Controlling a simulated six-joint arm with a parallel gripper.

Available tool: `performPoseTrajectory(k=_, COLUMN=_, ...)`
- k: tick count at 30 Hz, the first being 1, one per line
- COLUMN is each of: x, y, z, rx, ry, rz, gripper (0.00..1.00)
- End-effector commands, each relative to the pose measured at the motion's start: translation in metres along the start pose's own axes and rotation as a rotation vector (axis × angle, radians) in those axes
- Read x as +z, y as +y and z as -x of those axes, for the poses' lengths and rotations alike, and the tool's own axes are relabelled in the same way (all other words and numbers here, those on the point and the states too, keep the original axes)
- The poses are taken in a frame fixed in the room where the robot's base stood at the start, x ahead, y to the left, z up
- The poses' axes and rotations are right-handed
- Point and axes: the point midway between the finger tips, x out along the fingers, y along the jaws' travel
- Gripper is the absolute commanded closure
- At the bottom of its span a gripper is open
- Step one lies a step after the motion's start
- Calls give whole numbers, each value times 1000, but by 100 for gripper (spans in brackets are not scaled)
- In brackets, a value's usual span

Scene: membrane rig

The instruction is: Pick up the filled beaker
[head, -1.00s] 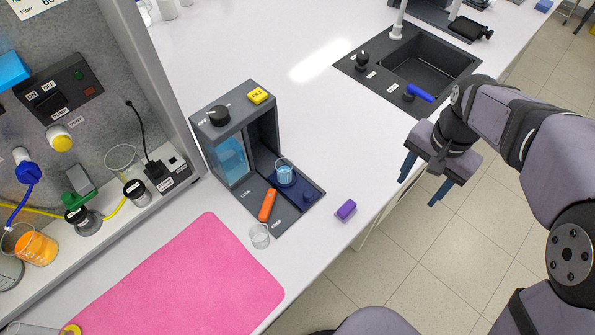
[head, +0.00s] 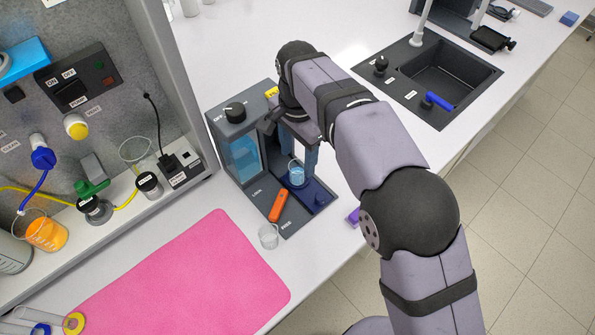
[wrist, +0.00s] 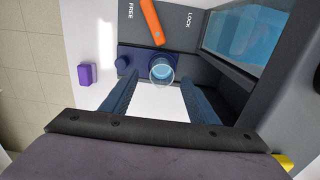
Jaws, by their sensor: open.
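The filled beaker (head: 297,175), small and clear with blue liquid, stands upright on the dark blue platform (head: 318,196) of the grey dispenser (head: 232,116). In the wrist view the beaker (wrist: 162,71) shows near the fingertips, roughly centred between them. My gripper (head: 298,160) is open, its two blue fingers reaching down at the dispenser's open bay by the beaker. In the wrist view my gripper (wrist: 159,82) has nothing clasped; I cannot tell whether a finger touches the beaker. My arm hides part of the bay.
An orange lever (head: 278,205) lies on the dispenser base between LOCK and FREE labels. A small empty beaker (head: 268,237) stands beside the base. A purple block (wrist: 86,74) is near the bench edge. A pink mat (head: 190,275) lies in front; a sink (head: 450,80) is at right.

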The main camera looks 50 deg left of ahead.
Motion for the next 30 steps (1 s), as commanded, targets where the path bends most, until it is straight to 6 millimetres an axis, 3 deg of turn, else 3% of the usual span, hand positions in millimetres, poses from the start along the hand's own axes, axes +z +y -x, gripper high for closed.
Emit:
performPoseTrajectory(k=11, x=-1, y=0, z=-17, rx=2, ry=-1, rz=0, gripper=46)
performPoseTrajectory(k=24, x=-2, y=-3, z=-62, rx=1, ry=0, rz=0, gripper=46)
performPoseTrajectory(k=30, x=-2, y=-3, z=-65, rx=0, ry=0, rz=0, gripper=46)
